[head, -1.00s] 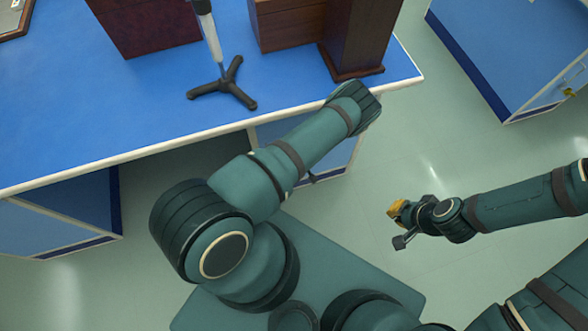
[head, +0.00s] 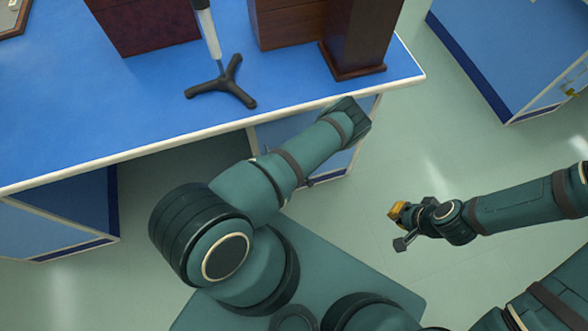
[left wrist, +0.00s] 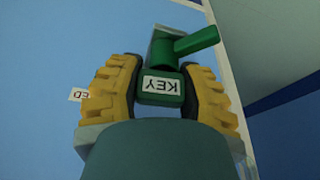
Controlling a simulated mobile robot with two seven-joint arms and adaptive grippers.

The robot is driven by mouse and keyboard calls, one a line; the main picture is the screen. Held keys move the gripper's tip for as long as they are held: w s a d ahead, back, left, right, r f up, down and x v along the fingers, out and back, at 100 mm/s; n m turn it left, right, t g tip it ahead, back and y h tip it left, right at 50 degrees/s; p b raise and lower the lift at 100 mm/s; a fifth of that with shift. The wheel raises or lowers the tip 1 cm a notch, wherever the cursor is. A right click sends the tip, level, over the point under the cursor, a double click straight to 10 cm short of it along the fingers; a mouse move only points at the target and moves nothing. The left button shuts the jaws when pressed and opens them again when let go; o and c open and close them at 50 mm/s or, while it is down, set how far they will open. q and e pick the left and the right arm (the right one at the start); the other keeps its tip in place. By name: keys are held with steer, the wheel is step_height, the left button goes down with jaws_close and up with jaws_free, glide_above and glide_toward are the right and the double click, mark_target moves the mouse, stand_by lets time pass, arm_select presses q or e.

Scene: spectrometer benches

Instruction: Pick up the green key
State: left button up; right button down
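The green key (left wrist: 162,86) shows in the left wrist view, with a white label reading KEY upside down and a green bar slanting up to the right. My left gripper (left wrist: 160,88) has its yellow ribbed fingers on both sides of the key's labelled part, and their dark inner pads appear to touch it. In the head view my left gripper and the key are hidden behind my left arm, near the bench front. My right gripper (head: 400,227) is open and empty over the floor at the right, with its fingertips apart.
The blue-topped bench (head: 90,110) carries a stand with a three-legged black base (head: 226,85) and brown wooden boxes (head: 355,40). Another blue bench (head: 490,55) is at the right. Open floor (head: 400,150) lies between them. A white label ending in ED (left wrist: 78,95) shows beside the left finger.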

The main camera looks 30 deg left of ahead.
arm_select(q)
steer(key=shift+r, duration=0.15)
steer(key=shift+r, duration=0.3)
steer(key=v, duration=0.1)
steer(key=p+v, duration=0.1)
steer(key=v, duration=0.1)
steer(key=shift+w+a+p, duration=0.1)
steer(key=shift+w+p, duration=0.1)
steer(key=shift+p, duration=0.1)
steer(key=s+d+p, duration=0.1)
steer(key=s+d, duration=0.8)
steer(key=d, duration=0.6)
steer(key=shift+s+f, duration=0.15)
steer(key=shift+f, duration=0.05)
